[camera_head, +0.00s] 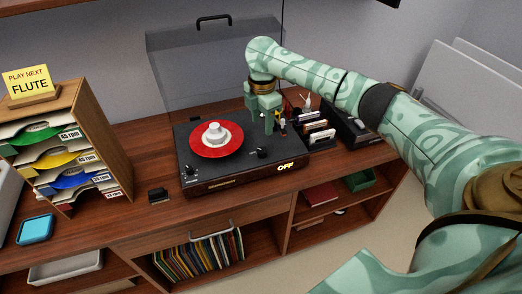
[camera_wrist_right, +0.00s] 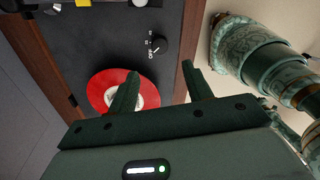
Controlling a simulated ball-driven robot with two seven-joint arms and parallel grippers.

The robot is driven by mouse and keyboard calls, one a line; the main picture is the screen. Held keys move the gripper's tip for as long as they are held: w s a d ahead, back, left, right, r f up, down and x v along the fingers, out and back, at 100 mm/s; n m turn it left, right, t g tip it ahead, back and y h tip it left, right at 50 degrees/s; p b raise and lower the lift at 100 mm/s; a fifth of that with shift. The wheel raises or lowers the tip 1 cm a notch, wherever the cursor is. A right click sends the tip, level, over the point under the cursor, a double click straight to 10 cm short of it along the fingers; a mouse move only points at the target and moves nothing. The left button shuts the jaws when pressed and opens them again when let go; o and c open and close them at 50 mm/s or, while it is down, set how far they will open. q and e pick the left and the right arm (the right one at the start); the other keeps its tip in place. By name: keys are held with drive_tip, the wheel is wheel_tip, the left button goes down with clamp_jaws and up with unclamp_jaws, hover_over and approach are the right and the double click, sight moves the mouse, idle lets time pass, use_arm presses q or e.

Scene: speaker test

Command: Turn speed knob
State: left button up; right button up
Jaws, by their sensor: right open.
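A black turntable (camera_head: 205,177) stands on the wooden cabinet, with a red-labelled or red record (camera_head: 204,151) and a white centre piece on it. My left gripper is out of view.
A wooden sleeve rack (camera_head: 103,130) at the left carries a yellow card (camera_head: 28,84) reading "FLUTE". A raised clear lid (camera_head: 185,65) stands behind the turntable. Small items (camera_head: 315,133) crowd its right side. The cabinet top in front is narrow.

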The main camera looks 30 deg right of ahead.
sight(262, 150)
wheel_tip(262, 150, down, 11)
drive_tip(key=b, duration=0.4)
drive_tip(key=shift+f, duration=0.1)
drive_tip(key=c, duration=1)
